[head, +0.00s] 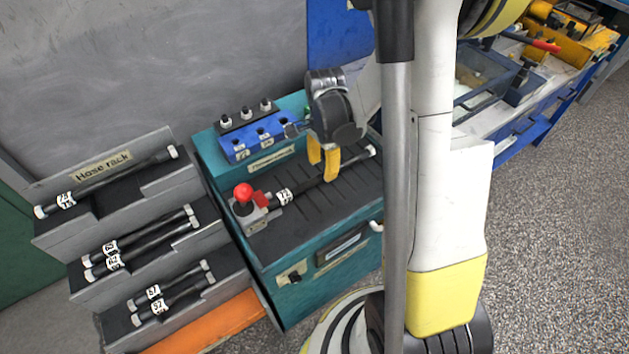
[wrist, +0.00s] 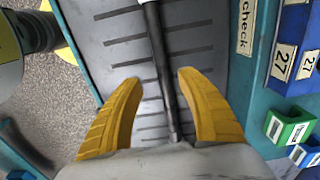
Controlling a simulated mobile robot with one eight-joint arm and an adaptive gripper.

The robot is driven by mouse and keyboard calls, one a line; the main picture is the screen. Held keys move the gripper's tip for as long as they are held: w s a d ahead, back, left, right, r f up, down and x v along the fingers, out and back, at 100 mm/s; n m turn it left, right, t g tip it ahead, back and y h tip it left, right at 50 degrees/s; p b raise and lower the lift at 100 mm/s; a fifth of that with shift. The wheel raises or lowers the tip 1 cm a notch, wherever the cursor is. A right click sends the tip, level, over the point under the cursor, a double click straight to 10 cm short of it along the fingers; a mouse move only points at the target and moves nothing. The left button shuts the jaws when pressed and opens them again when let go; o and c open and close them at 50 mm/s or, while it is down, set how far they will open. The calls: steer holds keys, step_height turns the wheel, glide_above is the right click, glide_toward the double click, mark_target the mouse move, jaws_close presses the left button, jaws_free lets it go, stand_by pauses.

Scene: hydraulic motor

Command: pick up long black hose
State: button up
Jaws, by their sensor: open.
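A long black hose (head: 308,186) with a white label and metal ends lies on the grooved top of a teal bench (head: 315,277). Its left end is beside a clamp-like block with a red knob (head: 243,193). My gripper (head: 322,157) is over the hose, pointing down, with yellow fingers apart. In the wrist view the hose (wrist: 158,55) runs lengthwise between the open fingers (wrist: 158,78), with a gap on each side. I cannot tell the exact height of the fingertips above the bench. Part of the hose is hidden behind the fingers in the head view.
A grey stepped hose rack (head: 160,190) at the left holds several black hoses, including a long one (head: 115,182) on top. A blue block (head: 260,138) with black fittings stands behind the hose. A blue workbench (head: 520,135) with yellow equipment is at the right.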

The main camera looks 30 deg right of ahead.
mark_target(320, 175)
steer(key=f+b, duration=0.2)
steer(key=f, duration=0.3)
steer(key=shift+w+a+f+b, duration=0.1)
steer(key=shift+w+a+b, duration=0.15)
steer(key=shift+b, duration=0.15)
jaws_close()
